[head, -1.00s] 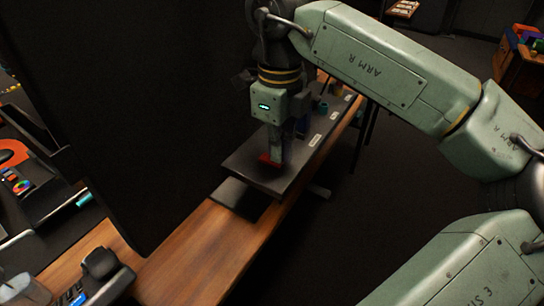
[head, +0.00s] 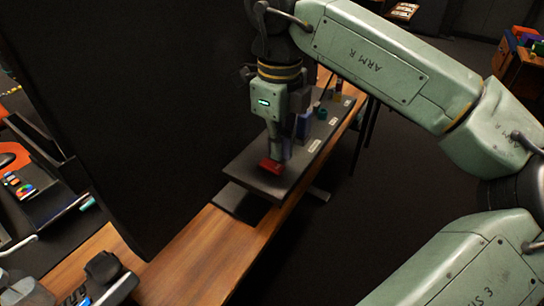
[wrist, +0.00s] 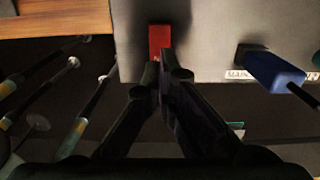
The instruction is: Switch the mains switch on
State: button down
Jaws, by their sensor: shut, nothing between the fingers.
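The red switch (head: 271,165) sits at the near end of the dark panel (head: 247,178) in the head view. I take it to be the mains switch; no label on it can be read. It also shows as a red block (wrist: 159,38) at the top middle of the wrist view. My gripper (head: 281,155) is shut and empty, pointing down over the panel beside the switch. In the wrist view my gripper's fingertips (wrist: 160,66) are at the lower edge of the red block. Whether they touch it, and which way the switch is set, I cannot tell.
A blue part (wrist: 274,70) stands on the panel to the right of the switch in the wrist view. More controls and white labels (head: 314,146) run along the panel toward the far end. The panel rests on a wooden bench (head: 200,250). A dark upright screen (head: 130,110) stands left.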

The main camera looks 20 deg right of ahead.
aim_at(278, 167)
jog(key=shift+r+p, duration=1.2)
jog(key=shift+r, duration=0.85)
